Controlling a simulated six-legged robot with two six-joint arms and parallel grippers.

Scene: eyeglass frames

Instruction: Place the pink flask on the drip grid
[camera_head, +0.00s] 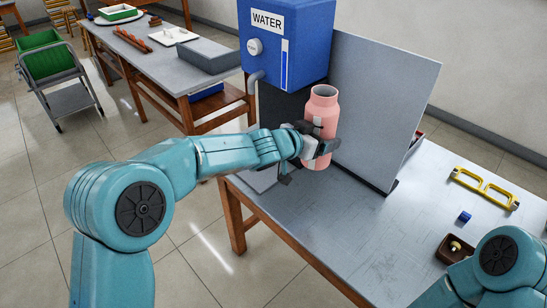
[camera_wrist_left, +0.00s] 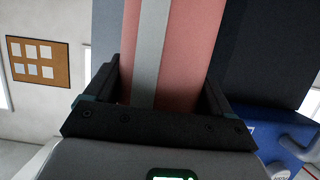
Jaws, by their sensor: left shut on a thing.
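The pink flask (camera_head: 322,108) is upright, with an open neck and a grey band down its side. In the left wrist view the flask (camera_wrist_left: 190,50) stands between the two dark fingers (camera_wrist_left: 160,98). I cannot clearly make out the drip grid; my left gripper and arm cover much of the area below the dispenser. Whether the flask's base touches anything cannot be told. My right gripper is out of view; only part of its arm shows at bottom right.
A tall grey panel (camera_head: 385,95) stands right behind the flask on the grey table (camera_head: 350,235). The table's middle is clear.

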